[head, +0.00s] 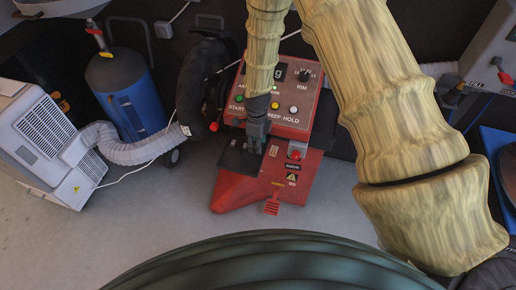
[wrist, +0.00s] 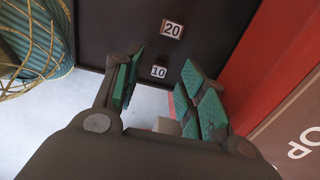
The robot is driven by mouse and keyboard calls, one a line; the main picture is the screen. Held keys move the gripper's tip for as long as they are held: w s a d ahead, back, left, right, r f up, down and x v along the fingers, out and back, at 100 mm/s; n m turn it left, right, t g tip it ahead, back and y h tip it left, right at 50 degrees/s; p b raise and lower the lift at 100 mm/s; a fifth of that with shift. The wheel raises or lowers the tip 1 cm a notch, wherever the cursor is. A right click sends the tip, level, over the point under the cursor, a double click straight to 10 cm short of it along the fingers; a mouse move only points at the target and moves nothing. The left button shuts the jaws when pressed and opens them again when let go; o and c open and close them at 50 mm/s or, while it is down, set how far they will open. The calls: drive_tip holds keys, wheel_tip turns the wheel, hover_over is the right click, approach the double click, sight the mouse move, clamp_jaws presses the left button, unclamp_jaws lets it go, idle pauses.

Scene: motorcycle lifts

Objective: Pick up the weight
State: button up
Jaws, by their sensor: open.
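Small blocks marked 20 (wrist: 172,28) and 10 (wrist: 158,72) show on a dark surface (wrist: 105,22) in the wrist view. Which of them is the weight, I cannot tell. My gripper (wrist: 163,78) is open, with green pads on both fingers. The 10 block shows in the gap between the fingertips, and the 20 block shows beyond them. I see no contact. A small pale grey piece (wrist: 167,126) also shows between the fingers, nearer the palm; what it is I cannot tell.
A red machine with a button panel (head: 302,92) stands right behind my gripper. A black tyre (head: 198,85), a blue cylinder (head: 125,98) and a white unit with a hose (head: 45,138) stand to the left. Grey floor (head: 150,215) is clear in front.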

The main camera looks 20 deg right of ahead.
drive_tip(key=shift+f, duration=1.1)
drive_tip(key=c, duration=0.8)
drive_tip(key=shift+r, duration=0.1)
